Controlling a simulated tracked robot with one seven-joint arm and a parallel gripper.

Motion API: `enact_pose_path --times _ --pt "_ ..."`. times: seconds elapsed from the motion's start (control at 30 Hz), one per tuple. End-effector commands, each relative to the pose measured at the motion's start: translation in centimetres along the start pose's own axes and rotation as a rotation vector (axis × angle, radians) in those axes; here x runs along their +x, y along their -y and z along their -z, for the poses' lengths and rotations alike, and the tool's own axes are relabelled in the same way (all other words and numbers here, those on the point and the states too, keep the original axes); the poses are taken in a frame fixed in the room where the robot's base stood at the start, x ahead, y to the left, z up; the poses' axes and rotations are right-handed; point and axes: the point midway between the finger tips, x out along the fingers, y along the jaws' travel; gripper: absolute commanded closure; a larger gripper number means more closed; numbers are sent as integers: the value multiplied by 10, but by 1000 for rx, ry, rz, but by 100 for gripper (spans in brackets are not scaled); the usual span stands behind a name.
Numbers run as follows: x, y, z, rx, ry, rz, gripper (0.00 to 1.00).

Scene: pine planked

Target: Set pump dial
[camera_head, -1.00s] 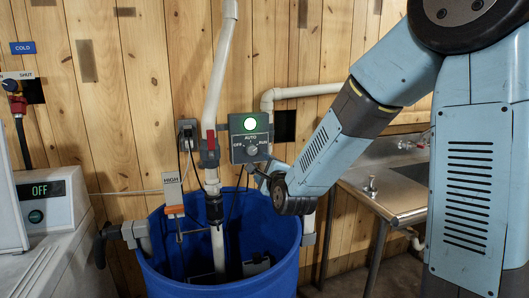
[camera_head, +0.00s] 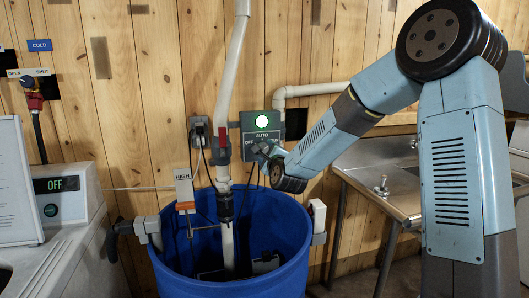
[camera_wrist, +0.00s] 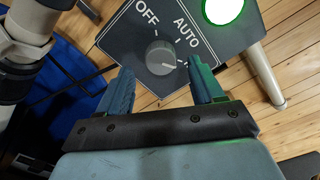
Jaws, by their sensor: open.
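The grey pump control box (camera_head: 248,118) hangs on the plank wall above the blue tub, with its green lamp (camera_head: 262,121) lit. Its round grey dial (camera_wrist: 160,57) shows in the wrist view below the OFF and AUTO labels. The dial's pale mark points right, past AUTO. RUN is hidden there behind the right finger. My gripper (camera_wrist: 161,82) is open, its fingers just short of the dial and to either side of it, not gripping it. In the head view my gripper (camera_head: 262,153) covers the dial and part of the label row.
The blue tub (camera_head: 180,255) stands below the box. A white pipe with a red-handled valve (camera_head: 222,146) runs close left of it. A metal sink bench (camera_head: 370,165) is at right, and a white machine (camera_head: 60,225) at left.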

Motion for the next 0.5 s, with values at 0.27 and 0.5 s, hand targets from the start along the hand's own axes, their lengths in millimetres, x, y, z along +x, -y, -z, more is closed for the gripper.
enact_pose_path --times 0.27,0.5 --pt "23 -1 0 0 1 -1 34" --pt "25 0 -1 -1 1 -1 34"
